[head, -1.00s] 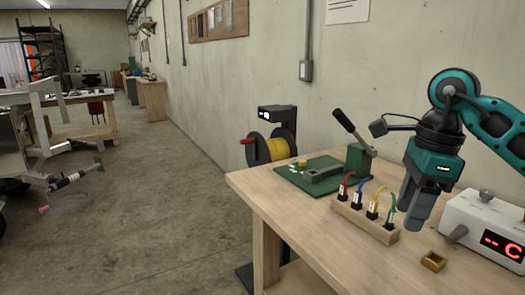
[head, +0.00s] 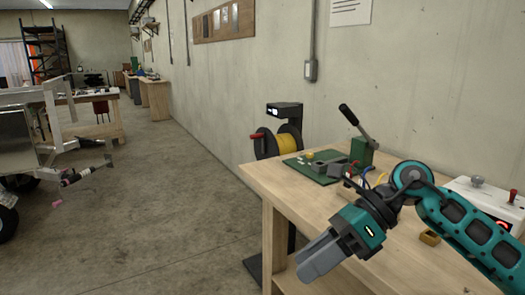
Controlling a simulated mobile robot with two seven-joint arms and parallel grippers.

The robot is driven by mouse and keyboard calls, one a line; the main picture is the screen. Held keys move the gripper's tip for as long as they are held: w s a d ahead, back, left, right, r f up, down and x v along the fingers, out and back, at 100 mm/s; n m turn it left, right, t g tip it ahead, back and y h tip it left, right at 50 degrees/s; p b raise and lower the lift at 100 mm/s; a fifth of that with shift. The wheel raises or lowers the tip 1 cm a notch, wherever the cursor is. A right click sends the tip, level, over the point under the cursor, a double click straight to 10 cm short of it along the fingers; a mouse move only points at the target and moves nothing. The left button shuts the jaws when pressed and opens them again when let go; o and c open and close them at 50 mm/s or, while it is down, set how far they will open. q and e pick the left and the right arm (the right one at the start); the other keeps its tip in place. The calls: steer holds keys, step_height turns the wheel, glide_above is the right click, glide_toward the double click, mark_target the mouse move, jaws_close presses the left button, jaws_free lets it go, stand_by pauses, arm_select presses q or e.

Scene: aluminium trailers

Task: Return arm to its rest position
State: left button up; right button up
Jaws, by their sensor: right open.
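My right gripper (head: 318,262) is in the head view at the lower middle, on a teal arm (head: 455,215) that comes in from the right. My left gripper is not in view. The right arm hides much of the wooden block with coloured leads (head: 352,187) on the bench.
On the bench are a green plate with a lever press (head: 360,130), a small brass-coloured box (head: 430,237) and a white control box (head: 485,200). A yellow cable reel (head: 288,143) stands behind. A trailer (head: 30,130) is at the left.

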steer(key=s+a+r+m+t+y, duration=0.1)
steer(key=a+m+t+y, duration=0.4)
steer(key=m+y, duration=0.5)
steer(key=w+d+f+m+t+h, duration=0.1)
steer(key=d+f+m+t+h, duration=0.45)
steer(key=m, duration=0.85)
steer(key=w+d+f+m+t+h, duration=0.1)
steer(key=d+f+m+t+h, duration=0.35)
steer(key=f+m+t, duration=0.75)
steer(key=s+d+f+m+g+h, duration=0.2)
steer(key=s+f+m+g+h, duration=0.2)
steer(key=s+f+m, duration=0.2)
steer(key=s+d+f+m+g+h, duration=0.3)
steer(key=s+f+m+g+h, duration=0.1)
steer(key=s+f+m+g, duration=0.1)
step_height(320, 180, down, 4)
steer(key=shift+s+r+m, duration=0.1)
steer(key=shift+s+m, duration=0.4)
steer(key=shift+s, duration=0.65)
